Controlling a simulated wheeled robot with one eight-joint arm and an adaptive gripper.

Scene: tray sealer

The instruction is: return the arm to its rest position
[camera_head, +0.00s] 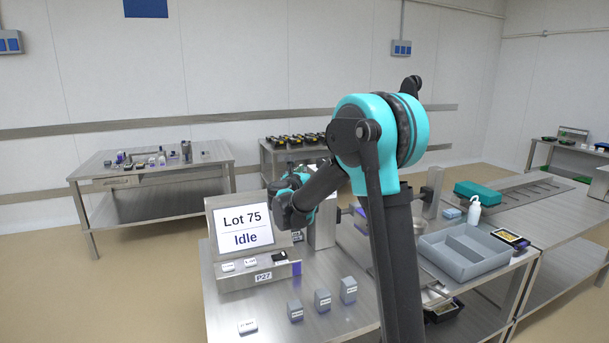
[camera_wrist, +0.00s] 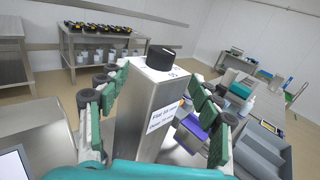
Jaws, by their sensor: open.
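My arm rises in front of the bench in the head view and bends to the left at its teal joint. My gripper (camera_head: 293,192) is behind the screen unit (camera_head: 240,238), partly hidden by my own arm. In the wrist view my gripper (camera_wrist: 158,80) is open, with its green-padded fingers spread wide. A steel post (camera_wrist: 148,112) with a black knob (camera_wrist: 161,58) on top and a printed label stands in view between the fingers. I cannot tell whether the fingers touch it. No held object shows.
The screen reads "Lot 75 Idle". Grey blocks (camera_head: 322,300) stand on the steel bench (camera_head: 348,322) in front. A grey divided bin (camera_head: 465,252), a white bottle (camera_head: 474,211) and a teal case (camera_head: 480,192) are at right. Open floor (camera_head: 150,285) lies left of the bench.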

